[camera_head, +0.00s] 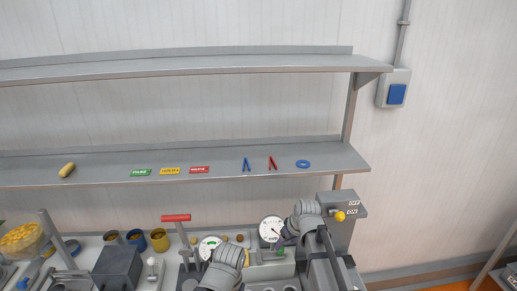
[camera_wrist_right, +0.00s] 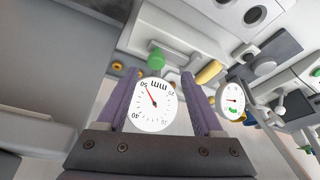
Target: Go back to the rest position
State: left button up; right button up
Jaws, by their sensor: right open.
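My right gripper (camera_head: 284,240) is at the right side of the bench, beside a round white dial gauge (camera_head: 271,228). In the right wrist view its two purple-grey fingers (camera_wrist_right: 165,85) stand apart, with nothing held between them. The gauge (camera_wrist_right: 152,107) shows in the gap between the fingers, with a red needle. I cannot tell how far it is from the fingers. A grey ribbed arm part of mine shows at the bottom centre of the head view; no left fingers can be made out.
A second gauge (camera_head: 208,248) stands left of the first. A machine with a yellow knob (camera_head: 340,216) rises on the right. A red-handled lever (camera_head: 176,218), several cups and a grey block (camera_head: 117,267) are left. A shelf (camera_head: 100,168) with small items runs above.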

jog(key=s+a+f+b, duration=0.2)
jog(key=s+f, duration=0.1)
jog(key=s, duration=0.1)
jog(key=s+a+f+g+b, duration=0.1)
jog(key=s+a+f+b, duration=0.1)
jog(key=s, duration=0.2)
jog(key=s+a+f+g+h+b, duration=0.1)
jog(key=s+a+f+b, duration=0.1)
jog(key=s+f, duration=0.1)
jog(key=shift+s+a+f, duration=0.15)
jog(key=shift+s+f, duration=0.2)
jog(key=shift+s, duration=0.1)
pick_arm(q)
notch_tip(320, 180, down, 12)
jog(key=b, duration=0.5)
jog(key=shift+r, duration=0.1)
pick_arm(e)
jog(key=s+f, duration=0.1)
jog(key=s, duration=0.2)
jog(key=s+a+f+g+h, duration=0.1)
jog(key=s+f, duration=0.1)
jog(key=s, duration=0.1)
jog(key=s+f+m+g+h, duration=0.1)
jog(key=s, duration=0.2)
jog(key=shift+s+a+f, duration=0.25)
jog(key=shift+s+a, duration=0.15)
jog(key=shift+s, duration=0.2)
